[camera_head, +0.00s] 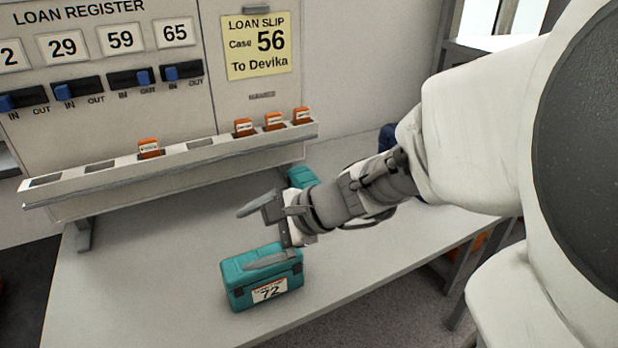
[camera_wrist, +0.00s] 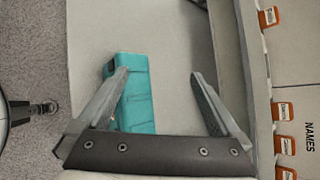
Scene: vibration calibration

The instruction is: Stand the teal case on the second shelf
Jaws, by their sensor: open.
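A teal case (camera_head: 240,290) labelled 72 stands on the table, below and nearest to my gripper (camera_head: 244,239). My gripper is open and empty, pointing left, with its lower finger overlapping the case's top in the head view; I cannot tell whether it touches. In the wrist view, a teal case (camera_wrist: 138,98) lies beyond and partly behind the left finger of my gripper (camera_wrist: 158,73), not centred between the fingers. A second teal object (camera_head: 302,176) sits farther back, mostly hidden by my arm. No second shelf can be made out.
The table's left part is clear.

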